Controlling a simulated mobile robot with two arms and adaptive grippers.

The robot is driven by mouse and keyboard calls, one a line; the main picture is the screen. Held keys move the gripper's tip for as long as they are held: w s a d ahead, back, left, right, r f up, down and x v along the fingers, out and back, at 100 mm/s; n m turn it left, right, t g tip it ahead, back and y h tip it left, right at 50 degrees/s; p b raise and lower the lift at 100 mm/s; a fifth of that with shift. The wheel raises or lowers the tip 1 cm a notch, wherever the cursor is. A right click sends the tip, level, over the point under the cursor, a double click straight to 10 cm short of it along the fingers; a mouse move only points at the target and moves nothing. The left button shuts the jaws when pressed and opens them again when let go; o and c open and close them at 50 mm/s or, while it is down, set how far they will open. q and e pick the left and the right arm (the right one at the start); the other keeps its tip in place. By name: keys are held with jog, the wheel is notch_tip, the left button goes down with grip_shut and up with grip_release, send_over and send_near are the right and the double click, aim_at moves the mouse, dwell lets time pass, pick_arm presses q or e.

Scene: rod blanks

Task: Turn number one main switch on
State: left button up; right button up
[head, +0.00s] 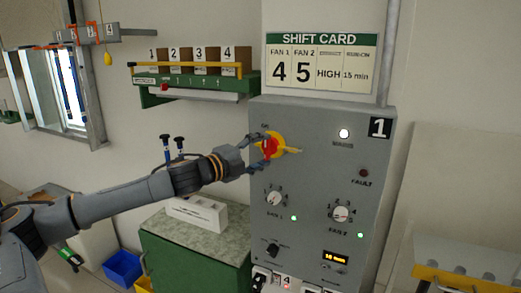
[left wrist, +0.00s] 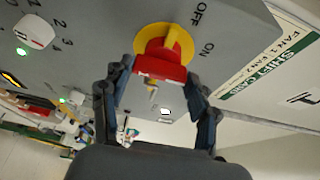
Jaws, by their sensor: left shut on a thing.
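The grey cabinet marked 1 (head: 316,117) carries the main switch, a red handle (head: 268,148) on a yellow round plate (head: 279,138). My left gripper (head: 263,151) reaches it from the left, its fingers shut around the red handle. In the left wrist view the red handle (left wrist: 158,69) lies between the two fingers, in front of the yellow plate (left wrist: 165,38). OFF and ON are printed beside the plate there. The fingers hide part of the switch, and I cannot tell its exact setting. My right gripper is not in view.
The mains lamp (head: 344,133) glows white; the fault lamp (head: 364,173) is dark red. Fan knobs (head: 274,198) and (head: 341,213) have lit green lamps nearby. A shift card (head: 320,62) hangs above. A green rack (head: 200,85) and green cabinet (head: 196,251) stand left.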

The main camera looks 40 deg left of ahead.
pick_arm(q)
jog(key=shift+a+r, duration=0.15)
jog(key=shift+r, duration=0.05)
jog(key=o, duration=1.5)
jog(key=shift+o, duration=1)
jog(key=shift+w+f, duration=0.15)
